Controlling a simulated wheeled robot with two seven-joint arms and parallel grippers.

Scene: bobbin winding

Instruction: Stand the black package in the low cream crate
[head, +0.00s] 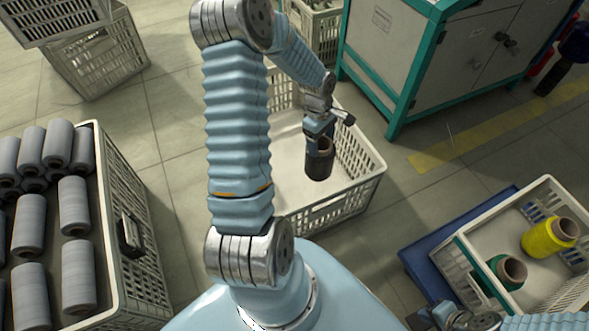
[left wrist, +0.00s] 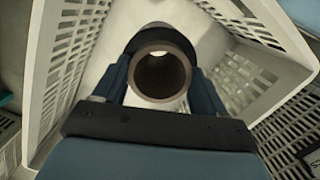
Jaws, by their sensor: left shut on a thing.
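The black package (head: 319,166) is a dark bobbin with a brown hollow core. My left gripper (head: 319,138) is shut on it near its upper end and holds it roughly upright over the inside of the low cream crate (head: 345,207). In the left wrist view the package (left wrist: 152,42) sits between the two fingers, its core's open end facing the camera, with the crate's slatted wall (left wrist: 75,60) around. Whether its base touches the crate floor I cannot tell. My right gripper (head: 447,316) is partly in view at the bottom edge, its fingers unclear.
A crate of grey bobbins (head: 112,215) stands at the left. A cream crate (head: 468,255) with a yellow bobbin (head: 548,238) and a green one (head: 505,272) is at the right. A teal-framed cabinet (head: 415,60) stands behind the low crate. Its floor is otherwise empty where visible.

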